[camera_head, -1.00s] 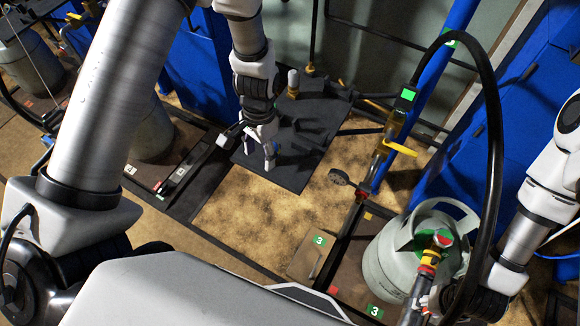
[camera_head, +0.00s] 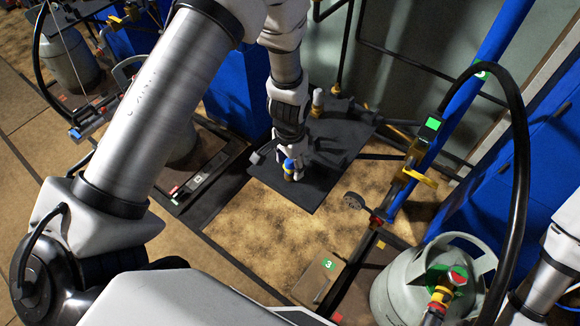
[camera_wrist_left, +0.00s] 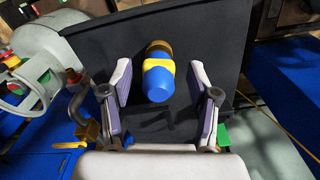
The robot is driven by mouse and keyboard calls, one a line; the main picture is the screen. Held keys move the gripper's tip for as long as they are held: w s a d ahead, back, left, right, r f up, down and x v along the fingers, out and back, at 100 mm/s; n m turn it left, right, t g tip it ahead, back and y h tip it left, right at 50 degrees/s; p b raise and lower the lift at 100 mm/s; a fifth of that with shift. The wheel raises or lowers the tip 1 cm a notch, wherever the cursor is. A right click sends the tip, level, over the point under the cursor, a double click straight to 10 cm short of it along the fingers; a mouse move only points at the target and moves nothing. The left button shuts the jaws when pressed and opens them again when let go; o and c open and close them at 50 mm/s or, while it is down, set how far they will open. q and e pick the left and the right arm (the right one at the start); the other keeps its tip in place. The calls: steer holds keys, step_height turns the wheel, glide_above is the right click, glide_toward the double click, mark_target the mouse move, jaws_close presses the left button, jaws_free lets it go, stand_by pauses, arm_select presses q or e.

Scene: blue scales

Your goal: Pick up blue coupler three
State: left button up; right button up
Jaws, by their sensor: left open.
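A blue coupler (camera_head: 289,170) with a yellow band is at my left gripper (camera_head: 291,160) over the dark plate (camera_head: 308,192) in the head view. In the left wrist view the coupler (camera_wrist_left: 158,80) shows its blue end, yellow band and brownish far end. My left gripper (camera_wrist_left: 160,72) is open, with one finger on each side of the coupler and gaps between. I cannot tell whether the coupler rests on the plate, and no number shows on it. My right arm shows at the right edge of the head view; its gripper is out of frame.
A grey gas cylinder (camera_head: 400,285) with a black hose (camera_head: 520,150) stands at the lower right. A blue pole (camera_head: 462,105) with a yellow-handled valve (camera_head: 418,178) rises beside it. A green "3" label (camera_head: 328,264) is on a brown plate. Sandy floor (camera_head: 270,235) between is clear.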

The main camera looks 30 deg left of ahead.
arm_select(q)
steer(key=shift+d, duration=0.1)
steer(key=c, duration=0.5)
jaws_close()
steer(key=shift+r, duration=0.2)
